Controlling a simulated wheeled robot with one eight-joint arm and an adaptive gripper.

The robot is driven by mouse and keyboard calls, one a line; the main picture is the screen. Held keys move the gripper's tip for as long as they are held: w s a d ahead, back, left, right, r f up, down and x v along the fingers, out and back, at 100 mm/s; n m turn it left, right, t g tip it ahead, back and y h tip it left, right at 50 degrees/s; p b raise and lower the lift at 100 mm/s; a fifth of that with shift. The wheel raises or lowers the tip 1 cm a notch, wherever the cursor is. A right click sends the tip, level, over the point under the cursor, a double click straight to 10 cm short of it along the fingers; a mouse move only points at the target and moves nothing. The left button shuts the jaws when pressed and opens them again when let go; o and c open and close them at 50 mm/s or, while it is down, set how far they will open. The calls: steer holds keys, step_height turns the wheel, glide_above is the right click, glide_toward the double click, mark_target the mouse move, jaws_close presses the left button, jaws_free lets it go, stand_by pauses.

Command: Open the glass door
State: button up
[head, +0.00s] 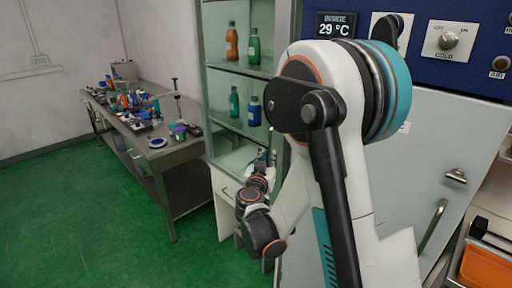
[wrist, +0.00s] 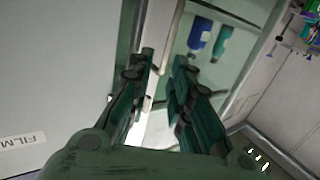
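The glass door (head: 243,104) belongs to a pale-framed cabinet left of my arm in the head view. It looks shut, though the clear pane makes this hard to be sure of. Bottles show on the shelves behind it. My gripper (head: 265,158) is low at the door's right side, partly hidden by my arm. In the wrist view my gripper (wrist: 161,65) has its two dark green fingers apart. A pale upright bar (wrist: 160,35), which looks like the door's handle or edge, runs between and beyond the fingertips. I cannot tell whether either finger touches it.
A grey machine panel (wrist: 55,75) with a FILM label fills the wrist view's left. A workbench (head: 157,150) with several small items stands left of the cabinet. A white drawer unit (head: 226,205) is below the glass. The green floor (head: 90,220) at left is clear.

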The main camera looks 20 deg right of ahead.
steer(key=w+a+b+x, duration=0.1)
steer(key=b+x, duration=0.1)
steer(key=x, duration=1.1)
steer(key=shift+w+t, duration=0.15)
steer(key=shift+t, duration=0.25)
steer(key=shift+f, duration=0.1)
steer(key=shift+c, duration=0.3)
jaws_close()
